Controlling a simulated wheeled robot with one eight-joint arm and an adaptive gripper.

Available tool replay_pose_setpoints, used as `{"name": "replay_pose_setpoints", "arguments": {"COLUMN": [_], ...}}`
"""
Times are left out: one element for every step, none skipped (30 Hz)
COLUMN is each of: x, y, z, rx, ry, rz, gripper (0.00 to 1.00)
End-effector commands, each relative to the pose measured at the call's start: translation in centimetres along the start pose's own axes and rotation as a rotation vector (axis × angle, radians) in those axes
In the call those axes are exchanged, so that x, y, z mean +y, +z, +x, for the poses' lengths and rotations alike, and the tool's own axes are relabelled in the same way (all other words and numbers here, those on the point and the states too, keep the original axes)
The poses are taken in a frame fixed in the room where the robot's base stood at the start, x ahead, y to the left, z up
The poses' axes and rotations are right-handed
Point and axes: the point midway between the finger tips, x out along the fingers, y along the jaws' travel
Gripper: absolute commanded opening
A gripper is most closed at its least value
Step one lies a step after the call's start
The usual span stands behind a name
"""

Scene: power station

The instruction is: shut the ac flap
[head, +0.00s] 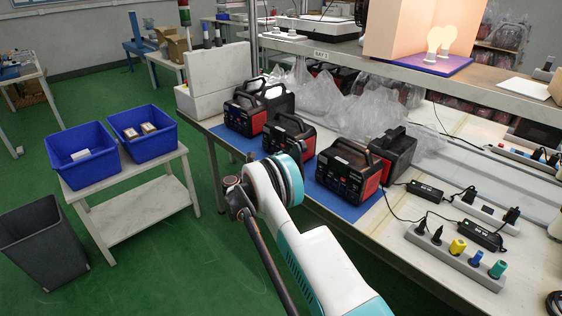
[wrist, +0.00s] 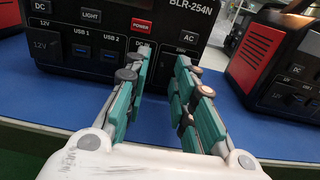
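In the wrist view, a black power station (wrist: 108,15) marked BLR-254N fills the top, its front panel facing me. The AC button (wrist: 188,38) is on the right of that panel. I cannot make out the AC flap or its position; my right finger covers the panel below the AC button. My gripper (wrist: 161,66) is open and empty, its two teal fingers pointing at the panel with a gap between them. Whether a fingertip touches the panel I cannot tell. In the head view my own arm hides the gripper, and the power stations (head: 349,172) stand in a row.
The power stations stand on a blue mat (head: 335,205) on the workbench. Another red and black station (wrist: 262,60) is close on the right in the wrist view. Cables and a socket strip (head: 455,255) lie to the right. Blue bins (head: 83,167) on a side table are at left.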

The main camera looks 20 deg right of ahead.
Motion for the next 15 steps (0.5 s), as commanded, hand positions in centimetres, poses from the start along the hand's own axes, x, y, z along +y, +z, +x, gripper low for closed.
{"name": "replay_pose_setpoints", "arguments": {"x": [0.1,0.1,0.1,0.1,0.1,0.1,0.1,0.1,0.1,0.1,0.1,0.1,0.1,0.1,0.1], "y": [0.0,0.0,0.0,0.0,0.0,0.0,0.0,0.0,0.0,0.0,0.0,0.0,0.0,0.0,0.0], "z": [-0.6,-1.0,-1.6,-2.2,-2.8,-3.6,-4.3,-5.0,-5.8,-6.4,-7.0,-7.8,-8.3,-8.8,-9.4], "rx": [0.0,0.0,0.0,0.0,0.0,0.0,0.0,0.0,0.0,0.0,0.0,0.0,0.0,0.0,0.0], "ry": [0.002,0.002,0.003,0.004,0.004,0.004,0.004,0.005,0.004,0.004,0.004,0.004,0.003,0.003,0.004], "rz": [0.0,0.0,0.0,0.0,0.0,0.0,0.0,0.0,0.0,0.0,0.0,0.0,0.0,0.0,0.0], "gripper": [0.24,0.24,0.24,0.24,0.24,0.24,0.24,0.24,0.24,0.24,0.24,0.24,0.24,0.24,0.24]}}
